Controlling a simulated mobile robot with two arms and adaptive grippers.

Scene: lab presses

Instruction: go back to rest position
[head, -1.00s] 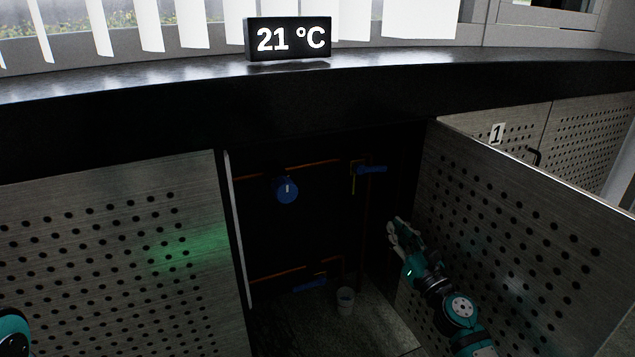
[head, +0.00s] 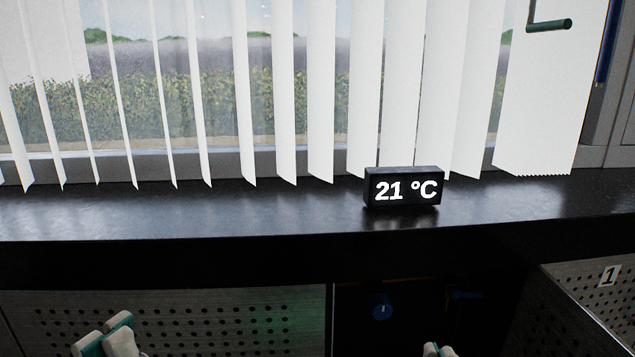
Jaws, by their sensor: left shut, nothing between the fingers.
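My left gripper (head: 108,338) shows at the bottom left of the head view, in front of the perforated left cabinet door. It is shut and empty. My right gripper (head: 437,349) shows only as small tips at the bottom edge, in front of the dark cabinet opening. Most of it is cut off by the frame, so I cannot tell whether it is open or shut.
A black worktop (head: 200,225) spans the view and carries a display (head: 403,188) reading 21 °C. Below it are the left perforated door (head: 230,310), a blue round knob (head: 381,307) in the cabinet and an open door (head: 560,315) at right. White blinds (head: 260,90) hang behind.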

